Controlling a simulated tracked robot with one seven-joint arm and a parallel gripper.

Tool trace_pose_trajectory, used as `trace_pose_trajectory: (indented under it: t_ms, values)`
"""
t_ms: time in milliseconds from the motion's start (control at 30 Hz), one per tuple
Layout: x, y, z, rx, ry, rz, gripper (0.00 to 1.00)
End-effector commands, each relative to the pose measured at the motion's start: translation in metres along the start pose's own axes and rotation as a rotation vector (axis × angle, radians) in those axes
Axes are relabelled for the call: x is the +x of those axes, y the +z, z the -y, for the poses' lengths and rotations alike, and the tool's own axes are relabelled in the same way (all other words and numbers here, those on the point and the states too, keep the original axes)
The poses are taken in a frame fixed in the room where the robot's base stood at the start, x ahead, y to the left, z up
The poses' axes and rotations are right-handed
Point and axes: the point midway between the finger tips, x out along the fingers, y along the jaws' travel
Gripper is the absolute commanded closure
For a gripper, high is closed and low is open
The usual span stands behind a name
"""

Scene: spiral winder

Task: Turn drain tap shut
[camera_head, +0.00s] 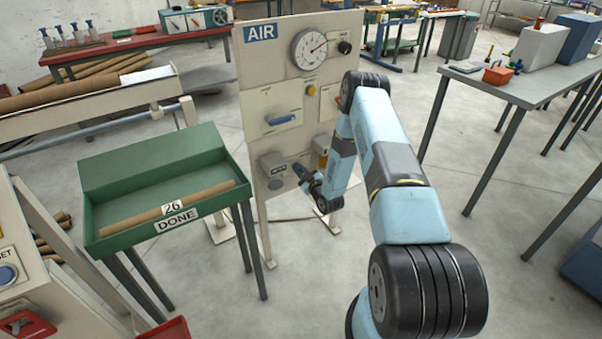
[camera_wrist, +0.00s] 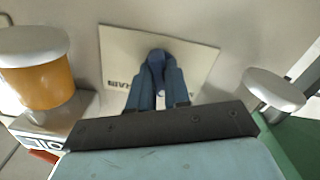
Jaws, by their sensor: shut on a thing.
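The drain tap (camera_wrist: 157,56) is a small dark blue handle on a cream plate (camera_wrist: 198,58) whose partly hidden lettering appears upside down in the wrist view. My gripper (camera_wrist: 157,80) is shut on this handle, with a blue finger on each side. In the head view my gripper (camera_head: 305,174) is at the lower part of the beige AIR panel (camera_head: 262,75). There the tap is mostly hidden by my gripper, and its exact angle is hard to read.
An amber bowl (camera_wrist: 40,84) with a pale cap is close beside the gripper in the wrist view. A pale round part (camera_wrist: 272,88) is on the other side. The panel also carries a gauge (camera_head: 309,49) and a blue handle (camera_head: 281,119). A green DONE tray (camera_head: 150,160) stands left.

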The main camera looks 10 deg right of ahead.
Motion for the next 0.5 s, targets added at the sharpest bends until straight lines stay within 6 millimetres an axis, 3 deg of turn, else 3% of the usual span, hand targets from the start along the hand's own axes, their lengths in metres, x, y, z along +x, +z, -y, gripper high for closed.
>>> trace_pose_trajectory:
  t_ms: [500]
  values:
    - [-0.0015, 0.0021, 0.0005, -0.345, -0.002, 0.005, 1.00]
